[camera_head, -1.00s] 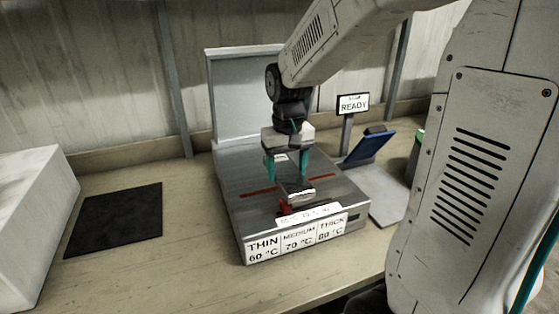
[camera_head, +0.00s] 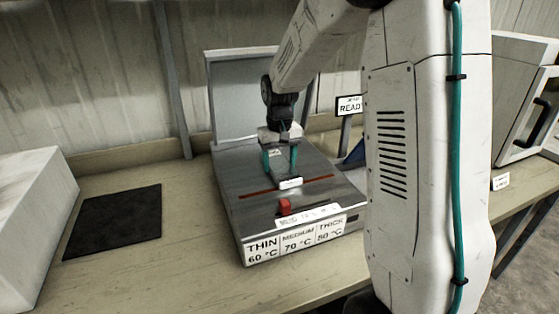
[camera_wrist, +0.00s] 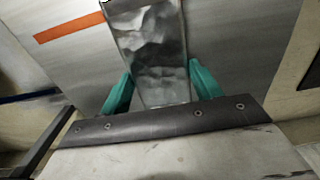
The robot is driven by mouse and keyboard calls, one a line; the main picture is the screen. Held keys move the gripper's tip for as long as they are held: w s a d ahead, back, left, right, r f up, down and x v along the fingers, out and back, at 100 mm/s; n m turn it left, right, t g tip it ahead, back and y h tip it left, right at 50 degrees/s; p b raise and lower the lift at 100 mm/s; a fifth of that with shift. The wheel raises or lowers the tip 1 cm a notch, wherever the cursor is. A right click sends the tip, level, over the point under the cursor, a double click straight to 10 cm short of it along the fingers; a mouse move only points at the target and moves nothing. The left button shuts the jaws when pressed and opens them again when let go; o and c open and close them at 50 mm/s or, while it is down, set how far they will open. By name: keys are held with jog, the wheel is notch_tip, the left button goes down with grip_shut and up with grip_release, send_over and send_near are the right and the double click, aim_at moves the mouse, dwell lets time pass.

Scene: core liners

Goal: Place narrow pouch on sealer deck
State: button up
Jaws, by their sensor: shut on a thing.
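The narrow pouch (camera_wrist: 150,45) is a silvery, shiny strip between my teal fingers in the wrist view. In the head view, its dark end with a white label (camera_head: 290,184) shows below my gripper (camera_head: 280,164). My gripper is shut on the pouch, over the sealer deck (camera_head: 234,168). The deck is a grey metal plate with an orange-red line (camera_head: 318,182) across it, which also shows beside the pouch in the wrist view (camera_wrist: 68,27). The pouch hides part of that line. I cannot tell whether the pouch touches the deck.
A red knob (camera_head: 284,206) stands at the deck's front, above the THIN, MEDIUM and THICK labels (camera_head: 295,240). A raised grey panel (camera_head: 235,95) is behind. A READY sign (camera_head: 348,105) is partly hidden by my arm. A black mat (camera_head: 115,222) and white box (camera_head: 30,225) lie left.

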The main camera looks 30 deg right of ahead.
aim_at(279, 164)
jog(key=o, duration=1)
jog(key=shift+f, duration=0.1)
jog(key=shift+o, duration=0.2)
notch_tip(279, 164, up, 11)
jog(key=s+a+r+n, duration=0.1)
jog(key=s+a+r, duration=0.25)
jog(key=s, duration=0.35)
jog(key=s+a+r, duration=0.2)
jog(key=s+a, duration=0.2)
jog(key=s, duration=0.3)
jog(key=s+a+f, duration=0.2)
jog(key=s, duration=0.6)
jog(key=s+a+f+n+t, duration=0.1)
jog(key=s+a+f, duration=0.1)
jog(key=s, duration=0.6)
jog(key=shift+s+f, duration=0.25)
jog(key=shift+s, duration=0.05)
